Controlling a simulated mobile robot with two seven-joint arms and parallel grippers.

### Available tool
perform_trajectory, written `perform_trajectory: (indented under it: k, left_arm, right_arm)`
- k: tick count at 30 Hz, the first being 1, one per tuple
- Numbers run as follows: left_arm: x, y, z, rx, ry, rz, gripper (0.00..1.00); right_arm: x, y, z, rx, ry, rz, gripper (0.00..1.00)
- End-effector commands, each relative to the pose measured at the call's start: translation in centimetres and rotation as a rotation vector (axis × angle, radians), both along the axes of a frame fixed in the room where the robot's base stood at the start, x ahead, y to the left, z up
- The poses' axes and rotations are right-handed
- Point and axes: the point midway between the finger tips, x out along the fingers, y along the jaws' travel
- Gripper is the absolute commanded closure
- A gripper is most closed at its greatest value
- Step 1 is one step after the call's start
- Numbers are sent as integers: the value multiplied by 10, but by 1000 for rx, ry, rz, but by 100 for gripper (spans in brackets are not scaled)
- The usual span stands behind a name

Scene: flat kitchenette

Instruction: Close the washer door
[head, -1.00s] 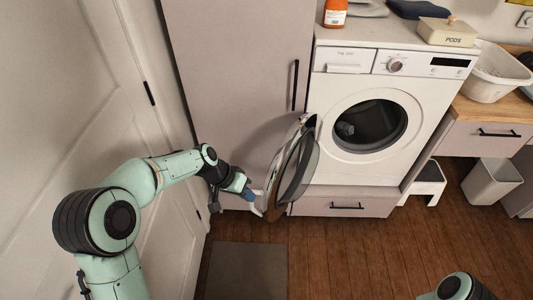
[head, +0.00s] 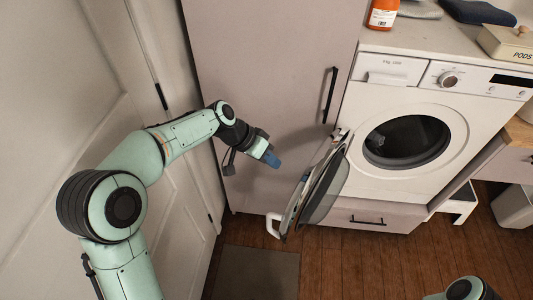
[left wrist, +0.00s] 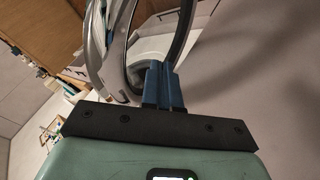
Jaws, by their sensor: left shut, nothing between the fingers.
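The white washer (head: 407,130) stands at the right in the head view, its round drum opening uncovered. Its round door (head: 318,185) stands wide open, swung out to the left, with a pale handle (head: 274,226) at its lower left edge. My left gripper (head: 273,160) is shut and empty, to the left of the door and apart from it. In the left wrist view the closed blue fingertips (left wrist: 163,87) show in front of the door's ring (left wrist: 120,45). My right gripper is not in view; only a bit of that arm shows at the bottom right.
A tall grey cabinet (head: 265,80) stands behind my left gripper. A white panelled door (head: 70,130) is close on the left. A grey mat (head: 257,273) lies on the wooden floor. A drawer (head: 365,214) is below the washer. An orange bottle (head: 382,14) stands on top.

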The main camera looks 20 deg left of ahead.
Motion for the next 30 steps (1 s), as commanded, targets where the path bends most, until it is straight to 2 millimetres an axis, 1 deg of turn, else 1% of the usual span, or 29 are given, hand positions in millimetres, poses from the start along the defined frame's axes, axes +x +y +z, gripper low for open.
perform_trajectory:
  k: [1,3,6,7,10,15,19,30]
  left_arm:
    - [3,-7,-11,-2,4,-3,100]
    - [6,-16,-23,-1,4,-3,100]
    - [12,-27,-38,-1,4,-3,100]
    - [13,-31,-40,-1,2,-4,100]
    - [9,-47,-37,-1,-2,-4,100]
    - [6,-61,-37,1,-1,-2,100]
    - [5,-64,-37,1,-1,0,100]
    - [5,-66,-37,0,0,2,100]
  right_arm:
    - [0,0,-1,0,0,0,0]
    - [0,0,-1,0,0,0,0]
    - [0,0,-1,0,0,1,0]
    - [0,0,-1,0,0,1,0]
    - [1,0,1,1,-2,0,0]
    - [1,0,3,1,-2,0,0]
    - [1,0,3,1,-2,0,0]
    - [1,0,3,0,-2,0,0]
